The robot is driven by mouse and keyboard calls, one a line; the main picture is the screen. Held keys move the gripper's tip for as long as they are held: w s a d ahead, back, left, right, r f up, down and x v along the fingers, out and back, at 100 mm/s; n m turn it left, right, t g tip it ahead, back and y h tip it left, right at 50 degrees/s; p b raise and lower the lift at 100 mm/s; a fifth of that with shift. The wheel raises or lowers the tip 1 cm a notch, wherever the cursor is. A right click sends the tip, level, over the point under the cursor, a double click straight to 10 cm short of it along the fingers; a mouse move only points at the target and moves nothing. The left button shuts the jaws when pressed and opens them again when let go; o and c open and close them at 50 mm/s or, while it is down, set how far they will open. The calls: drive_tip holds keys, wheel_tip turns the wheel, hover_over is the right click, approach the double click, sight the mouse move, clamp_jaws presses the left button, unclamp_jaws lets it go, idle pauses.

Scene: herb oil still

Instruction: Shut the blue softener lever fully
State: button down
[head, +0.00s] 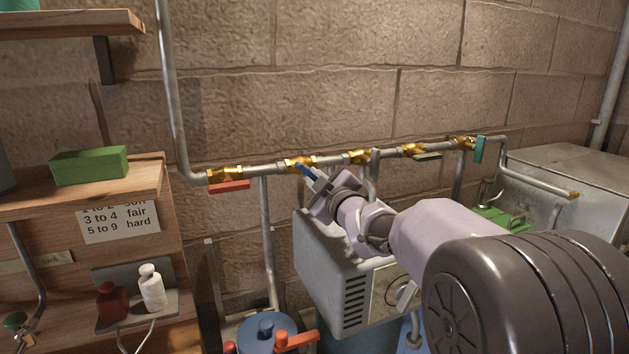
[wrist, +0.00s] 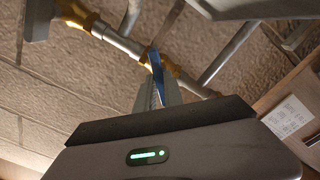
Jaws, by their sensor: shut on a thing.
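The blue lever (head: 306,170) sits on a brass valve (head: 298,163) in the wall pipe, second valve from the left. It slants down and right from the valve, at an angle to the pipe. My gripper (head: 314,178) is at its outer end, with the jaws shut on it. In the wrist view the blue lever (wrist: 157,70) stands between the two grey fingers (wrist: 159,92), its tip reaching toward the brass valve (wrist: 165,66). The part between the fingers is partly hidden.
A red lever (head: 229,187) lies along the pipe to the left. A pale metal box (head: 335,265) stands below my gripper. Wooden shelves with bottles (head: 152,288) are at the left.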

drive_tip(key=m, duration=0.4)
drive_tip(key=shift+m, duration=0.3)
drive_tip(key=m+p, duration=0.1)
drive_tip(key=m, duration=0.3)
drive_tip(key=shift+m, duration=0.3)
drive_tip(key=c, duration=1.5)
unclamp_jaws()
drive_tip(key=shift+o, duration=0.2)
drive_tip(key=p+v, duration=0.1)
drive_tip(key=v, duration=1.6)
drive_tip(key=shift+s, duration=0.2)
drive_tip(key=shift+d, duration=0.1)
